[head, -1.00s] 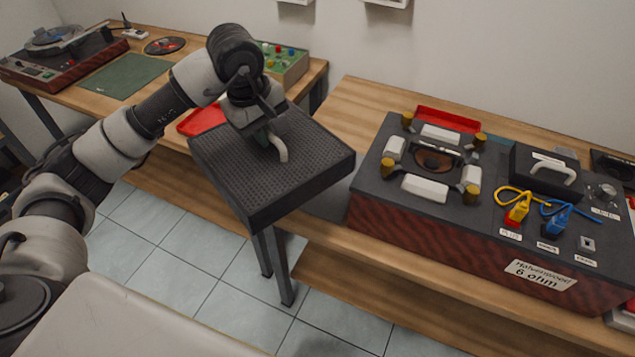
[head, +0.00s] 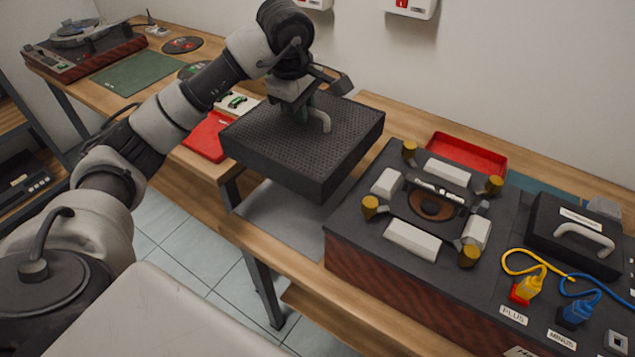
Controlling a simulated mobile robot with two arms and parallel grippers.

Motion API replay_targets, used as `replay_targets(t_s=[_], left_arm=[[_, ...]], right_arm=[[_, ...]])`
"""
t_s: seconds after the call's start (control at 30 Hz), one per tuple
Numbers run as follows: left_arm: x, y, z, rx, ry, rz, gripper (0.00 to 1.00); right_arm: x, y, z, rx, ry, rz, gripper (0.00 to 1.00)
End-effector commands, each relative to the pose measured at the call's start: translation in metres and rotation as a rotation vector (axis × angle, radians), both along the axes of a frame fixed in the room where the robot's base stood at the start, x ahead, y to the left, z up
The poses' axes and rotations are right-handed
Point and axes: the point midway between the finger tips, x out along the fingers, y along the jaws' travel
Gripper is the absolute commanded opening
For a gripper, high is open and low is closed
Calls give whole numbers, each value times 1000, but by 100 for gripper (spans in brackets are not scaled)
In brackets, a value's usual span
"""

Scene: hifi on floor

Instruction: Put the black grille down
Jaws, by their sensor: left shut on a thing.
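The black grille (head: 275,157) is a flat, square perforated panel with a pale curved handle (head: 321,120) on its top. My left gripper (head: 304,112) is shut on the grille at this handle and partly hides it. The grille hangs roughly level above the bench, over a grey mat (head: 275,222), and looks apart from it. My right gripper does not show.
Right of the grille stands a dark speaker unit (head: 345,268) with white blocks and brass knobs around a round driver. A red tray (head: 466,153) lies behind it. Another red tray (head: 206,137) lies left of the grille. A turntable (head: 88,45) stands far left.

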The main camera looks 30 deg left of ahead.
Motion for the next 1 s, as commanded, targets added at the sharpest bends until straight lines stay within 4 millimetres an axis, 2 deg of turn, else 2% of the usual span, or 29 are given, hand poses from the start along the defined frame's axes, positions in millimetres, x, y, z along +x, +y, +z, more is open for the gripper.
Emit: replay_targets(t_s=[0.4, 0.5, 0.7, 0.9, 1.0], left_arm=[[-2, 0, -106, -1, 6, 0, 0], [-2, 0, -121, -1, 3, -1, 0], [-1, 0, -135, 0, 2, 0, 0], [-2, 0, -162, -2, 5, 0, 0], [-2, 0, -169, 0, 2, -1, 0]], right_arm=[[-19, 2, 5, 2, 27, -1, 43], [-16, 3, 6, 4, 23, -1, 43], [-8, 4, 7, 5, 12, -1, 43], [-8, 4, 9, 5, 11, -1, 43], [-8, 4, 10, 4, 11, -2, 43]])
